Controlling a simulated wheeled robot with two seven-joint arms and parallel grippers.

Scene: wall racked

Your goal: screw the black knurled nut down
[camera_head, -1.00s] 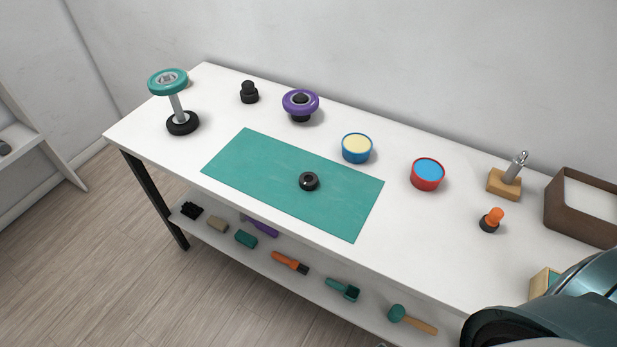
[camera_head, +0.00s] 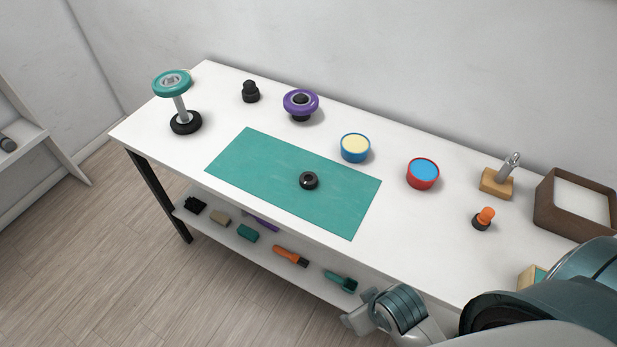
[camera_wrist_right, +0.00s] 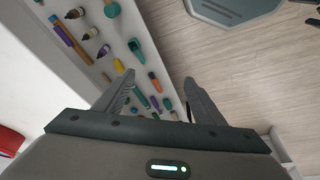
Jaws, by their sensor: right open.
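A small black ring-shaped piece (camera_head: 309,181) with a hole in its middle, which looks like the nut, lies on the teal mat (camera_head: 235,170). Its knurling is too small to make out. A black stepped knob (camera_head: 251,92) stands at the back of the table, and I cannot rule it out as the nut. A grey metal post (camera_head: 507,168) leans on a wooden block (camera_head: 491,184) at the right. My right gripper (camera_wrist_right: 160,96) is open and empty in the right wrist view, over the lower shelf and floor, away from these pieces. My left gripper is not in view.
A dumbbell-like stand (camera_head: 181,103), purple wheel (camera_head: 301,104), blue tub (camera_head: 355,148), red tub (camera_head: 422,174), orange knob (camera_head: 484,218) and brown tray (camera_head: 543,211) stand on the white table. The lower shelf holds brushes and other tools. Most of the mat is clear.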

